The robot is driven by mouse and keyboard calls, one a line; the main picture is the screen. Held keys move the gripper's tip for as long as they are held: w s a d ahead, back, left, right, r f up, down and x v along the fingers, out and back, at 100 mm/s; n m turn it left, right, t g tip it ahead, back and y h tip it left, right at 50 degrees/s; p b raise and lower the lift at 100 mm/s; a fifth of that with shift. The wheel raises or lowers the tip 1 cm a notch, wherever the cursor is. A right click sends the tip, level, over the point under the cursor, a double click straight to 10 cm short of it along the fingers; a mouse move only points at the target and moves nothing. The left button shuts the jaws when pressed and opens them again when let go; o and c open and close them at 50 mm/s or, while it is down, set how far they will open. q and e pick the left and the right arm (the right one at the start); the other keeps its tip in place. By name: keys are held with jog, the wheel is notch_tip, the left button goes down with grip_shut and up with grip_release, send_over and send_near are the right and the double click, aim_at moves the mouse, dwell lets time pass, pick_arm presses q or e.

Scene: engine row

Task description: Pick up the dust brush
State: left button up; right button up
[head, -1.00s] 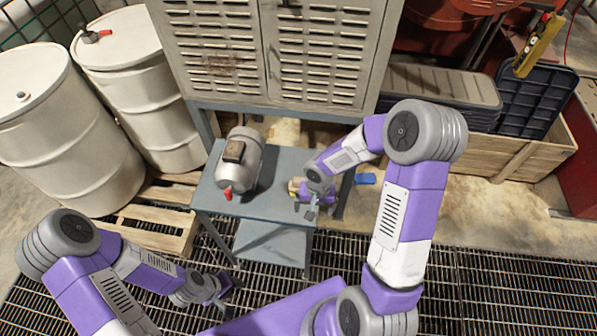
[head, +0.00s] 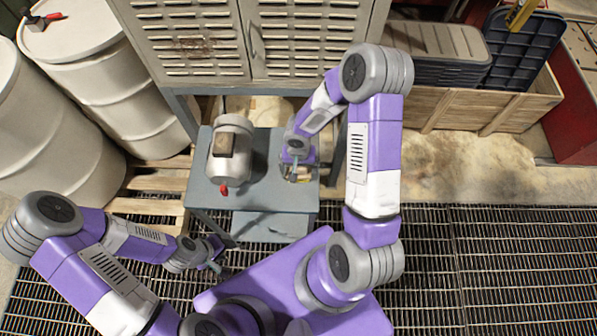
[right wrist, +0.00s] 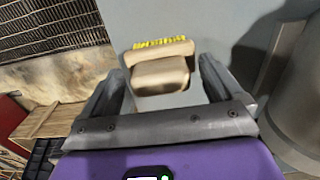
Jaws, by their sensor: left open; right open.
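The dust brush (right wrist: 160,72) has a tan wooden body and a strip of yellow bristles. In the right wrist view it lies on the blue-grey table top (right wrist: 225,25), between the two spread fingers of my right gripper (right wrist: 161,82). The fingers are open; I cannot tell whether either touches it. In the head view my right gripper (head: 294,163) is over the right part of the table and mostly hides the brush. My left gripper (head: 216,266) is open and empty, low in front of the table above the floor grating.
A grey motor (head: 231,145) with a red tip stands on the table's left part, close to my right gripper. A louvred cabinet (head: 250,40) rises behind. White drums (head: 120,80) stand at left, a wooden crate (head: 475,110) at right. Grating at right is clear.

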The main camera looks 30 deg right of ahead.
jog(key=shift+f, duration=0.15)
jog(key=c, duration=1.1)
notch_tip(320, 180, up, 10)
jog(key=shift+p, duration=0.6)
